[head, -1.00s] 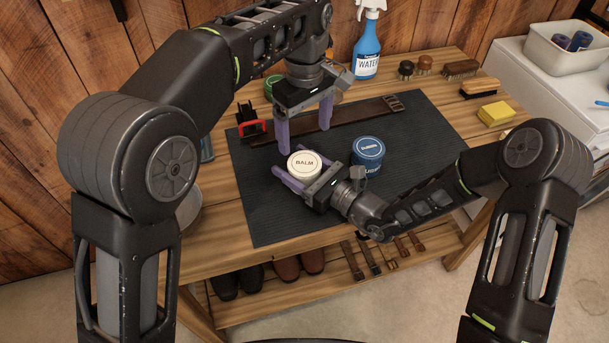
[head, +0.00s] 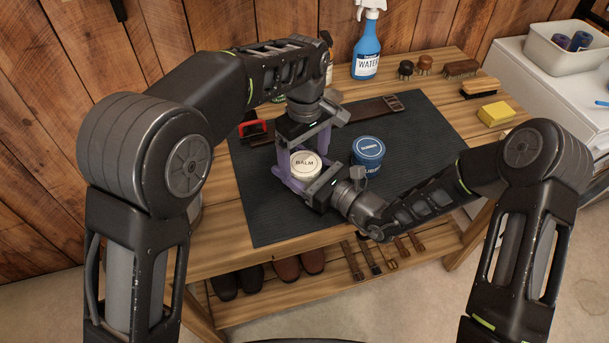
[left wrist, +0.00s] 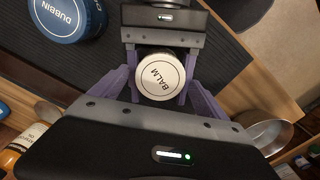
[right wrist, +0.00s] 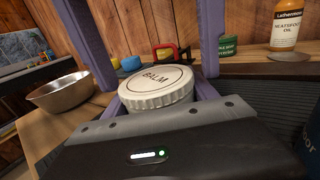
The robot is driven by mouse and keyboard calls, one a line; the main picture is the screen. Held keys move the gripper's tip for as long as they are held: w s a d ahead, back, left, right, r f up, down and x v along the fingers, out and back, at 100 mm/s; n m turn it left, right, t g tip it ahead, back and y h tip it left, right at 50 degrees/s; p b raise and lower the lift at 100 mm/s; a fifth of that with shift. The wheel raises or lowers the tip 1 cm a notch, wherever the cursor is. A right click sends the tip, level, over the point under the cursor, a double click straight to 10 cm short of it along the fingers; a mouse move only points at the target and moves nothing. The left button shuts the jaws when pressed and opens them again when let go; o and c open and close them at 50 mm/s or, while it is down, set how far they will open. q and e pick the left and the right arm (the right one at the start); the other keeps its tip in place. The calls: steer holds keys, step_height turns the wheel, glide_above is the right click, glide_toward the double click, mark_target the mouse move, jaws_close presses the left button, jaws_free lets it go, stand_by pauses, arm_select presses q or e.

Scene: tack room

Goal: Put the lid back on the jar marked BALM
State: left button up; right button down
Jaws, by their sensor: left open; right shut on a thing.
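The white jar marked BALM (right wrist: 165,108) stands over the dark mat (head: 420,150), with its ribbed white lid (head: 305,163) on top, looking level. The lid's lettering also shows in the left wrist view (left wrist: 160,76). My right gripper (head: 291,162) comes in from the right and is shut on the jar's body, below the lid. My left gripper (head: 303,155) points down from above, open, with one purple finger on each side of the lid. Gaps show between these fingers and the lid in the right wrist view. I cannot tell whether the lid is screwed tight.
A blue jar marked DUBBIN (head: 368,153) stands close on the right. A leather strap (head: 365,110) and a red-handled tool (head: 252,130) lie behind. A WATER spray bottle (head: 367,55), brushes (head: 460,68) and a yellow sponge (head: 495,113) stand farther back. A metal bowl (right wrist: 60,92) is at the left.

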arm_select(q)
steer(key=shift+f, duration=0.1)
steer(key=shift+c, duration=0.5)
steer(key=c, duration=1.4)
steer(key=m, duration=0.3)
steer(key=shift+m, duration=0.4)
steer(key=m, duration=0.6)
steer(key=o, duration=1.6)
steer(key=shift+c, duration=0.2)
steer(key=shift+d, duration=0.1)
steer(key=shift+s, duration=0.1)
steer(key=shift+d, duration=0.1)
